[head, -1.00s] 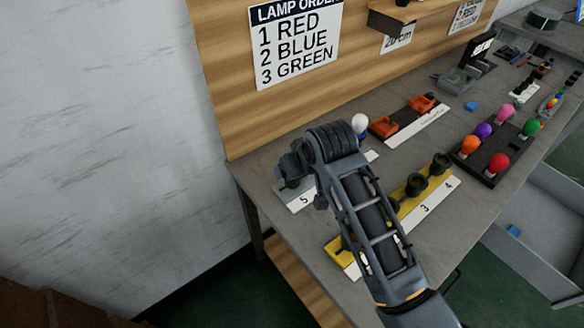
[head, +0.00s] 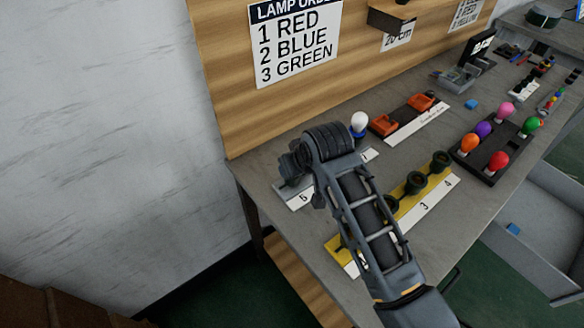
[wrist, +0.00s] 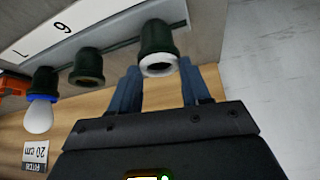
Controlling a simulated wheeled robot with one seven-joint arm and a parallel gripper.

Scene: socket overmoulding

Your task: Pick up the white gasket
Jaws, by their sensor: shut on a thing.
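The white gasket (wrist: 146,60) shows in the wrist view as a white ring at the open end of a dark green socket (wrist: 155,36). My gripper (wrist: 160,68) has its two blue fingers on either side of the ring and is shut on it. The gasket is still at the socket mouth; I cannot tell whether it is seated or slightly off it. In the head view my arm hides the gasket and the fingers.
A middle socket (wrist: 87,66) stands empty beside a socket with a blue ring and white bulb (wrist: 39,115). The bulb also shows in the head view (head: 358,122). A yellow holder (head: 407,210) with dark sockets lies right of my arm; a rack of coloured bulbs (head: 487,170) is beyond.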

